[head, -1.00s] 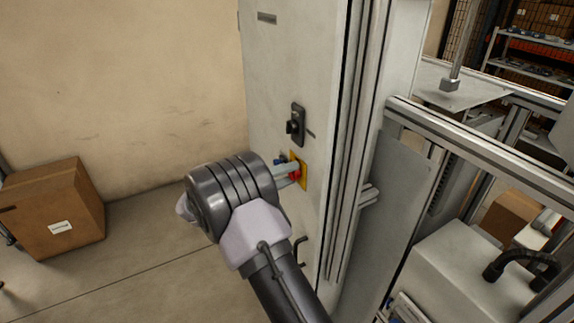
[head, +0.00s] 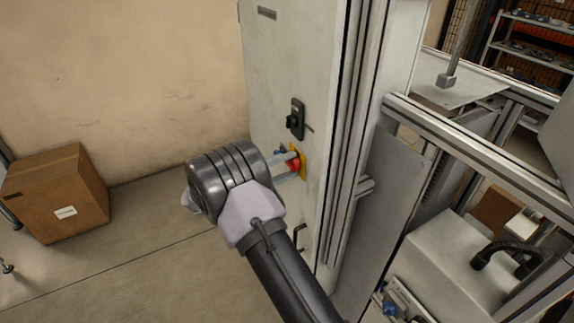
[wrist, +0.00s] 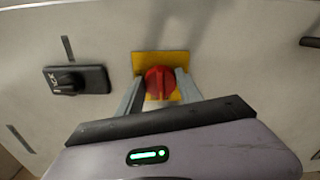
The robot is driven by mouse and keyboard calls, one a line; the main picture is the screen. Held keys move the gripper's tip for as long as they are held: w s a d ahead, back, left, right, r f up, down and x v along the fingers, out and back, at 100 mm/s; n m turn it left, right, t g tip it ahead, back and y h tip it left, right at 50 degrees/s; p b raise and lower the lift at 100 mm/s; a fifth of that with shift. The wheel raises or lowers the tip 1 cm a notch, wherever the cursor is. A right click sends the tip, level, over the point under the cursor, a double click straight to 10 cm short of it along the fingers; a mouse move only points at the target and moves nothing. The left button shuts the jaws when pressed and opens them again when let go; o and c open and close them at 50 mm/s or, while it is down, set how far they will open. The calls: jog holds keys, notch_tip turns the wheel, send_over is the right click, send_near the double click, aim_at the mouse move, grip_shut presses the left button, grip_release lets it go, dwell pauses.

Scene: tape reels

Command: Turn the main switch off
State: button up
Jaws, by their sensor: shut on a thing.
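The main switch is a red rotary knob (wrist: 160,81) on a yellow plate (wrist: 147,62), mounted on the grey cabinet door. In the head view the red knob (head: 294,164) shows partly, with the yellow plate (head: 302,157) behind it. My gripper (wrist: 158,88) has one finger on each side of the knob and is shut on it. In the head view my gripper (head: 288,165) reaches the door from the left, and my wrist hides part of the door.
A black latch handle (head: 296,120) sits on the door just above the switch. A bent handle (head: 299,237) is lower down. An aluminium frame (head: 480,150) stands to the right. A cardboard box (head: 60,190) lies on the floor at left, with clear floor beside it.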

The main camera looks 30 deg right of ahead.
jog(key=o, duration=1.4)
jog(key=shift+a, duration=0.1)
jog(key=a, duration=1.7)
jog(key=shift+s+a+p, duration=0.15)
jog(key=shift+s+p, duration=0.15)
jog(key=shift+p, duration=0.15)
